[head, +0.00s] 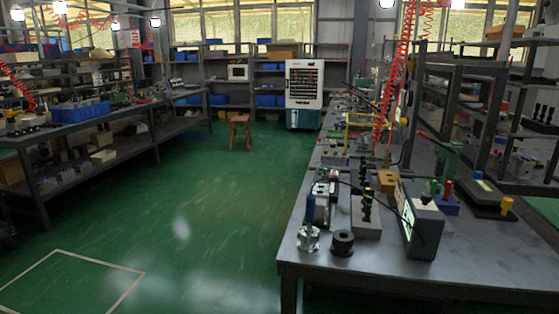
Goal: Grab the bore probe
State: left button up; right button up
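I cannot tell for certain which item is the bore probe. A slim upright piece with a blue top (310,208) stands near the left front edge of the right workbench and may be it. A grey instrument box (420,228) with a lit face on its left side stands to the right, with a thin black cable running near it. A silver machined block (308,238) and a dark ring-shaped part (342,244) sit at the bench's front left corner. Neither of my grippers is in view.
Red coiled hoses (390,90) hang above. Green floor (210,220) is clear left of the bench.

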aim_at(311, 199)
jog(key=u, duration=1.25)
jog(key=i, duration=1.7)
jog(key=z, duration=3.2)
